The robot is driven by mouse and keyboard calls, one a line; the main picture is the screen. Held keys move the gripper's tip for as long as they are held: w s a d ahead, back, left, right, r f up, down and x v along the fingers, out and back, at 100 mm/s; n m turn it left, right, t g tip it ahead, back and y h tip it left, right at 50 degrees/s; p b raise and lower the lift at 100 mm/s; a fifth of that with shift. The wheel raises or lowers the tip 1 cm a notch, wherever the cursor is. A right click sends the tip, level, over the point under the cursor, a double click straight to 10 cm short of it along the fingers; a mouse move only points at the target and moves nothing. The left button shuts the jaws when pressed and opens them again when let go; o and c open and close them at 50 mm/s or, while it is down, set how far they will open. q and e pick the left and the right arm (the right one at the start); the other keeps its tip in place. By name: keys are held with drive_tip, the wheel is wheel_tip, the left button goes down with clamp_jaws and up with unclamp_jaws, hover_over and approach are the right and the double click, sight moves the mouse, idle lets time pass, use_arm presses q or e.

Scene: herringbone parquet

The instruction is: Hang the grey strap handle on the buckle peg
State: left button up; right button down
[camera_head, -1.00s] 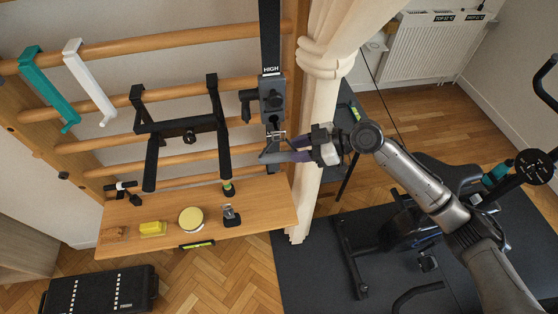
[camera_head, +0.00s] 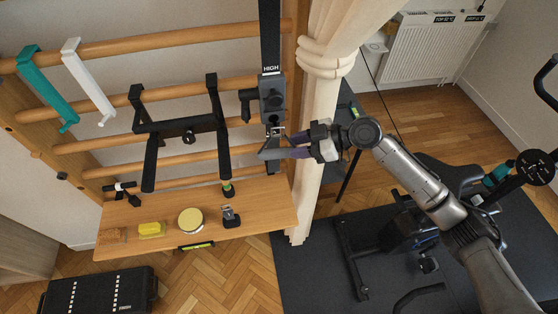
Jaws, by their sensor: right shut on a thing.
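The black buckle (camera_head: 272,98) marked HIGH hangs on a dark vertical strap at the right side of the wall bars. Its small metal peg (camera_head: 275,133) shows at its lower end. My right gripper (camera_head: 299,146) comes in from the right and is shut on the grey strap handle (camera_head: 270,154). The handle's grip lies nearly level, just below the peg, pointing left. Its strap is dark and small beside the peg, and I cannot tell whether it is on the peg or only in front of it. My left gripper is not in view.
A wooden shelf (camera_head: 150,215) below carries a yellow block (camera_head: 152,230), a round yellow-topped tin (camera_head: 190,220) and small items. A black dip-bar frame (camera_head: 180,127) hangs left of the buckle.

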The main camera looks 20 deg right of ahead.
drive_tip(key=shift+w+d+b, duration=0.15)
drive_tip(key=shift+w+b, duration=0.35)
drive_tip(key=shift+w, duration=0.3)
drive_tip(key=shift+f, duration=0.1)
idle(0.5)
drive_tip(key=shift+w+f+b, duration=0.3)
drive_tip(key=shift+w+b, duration=0.1)
drive_tip(key=shift+b, duration=0.1)
drive_tip(key=shift+w, duration=0.1)
drive_tip(key=shift+w+f+b, duration=0.15)
drive_tip(key=shift+f+b, duration=0.05)
drive_tip(key=shift+b, duration=0.1)
idle(0.6)
idle(0.5)
drive_tip(key=shift+d+f, duration=0.1)
drive_tip(key=shift+f, duration=0.1)
drive_tip(key=c, duration=0.9)
unclamp_jaws()
drive_tip(key=shift+o, duration=0.8)
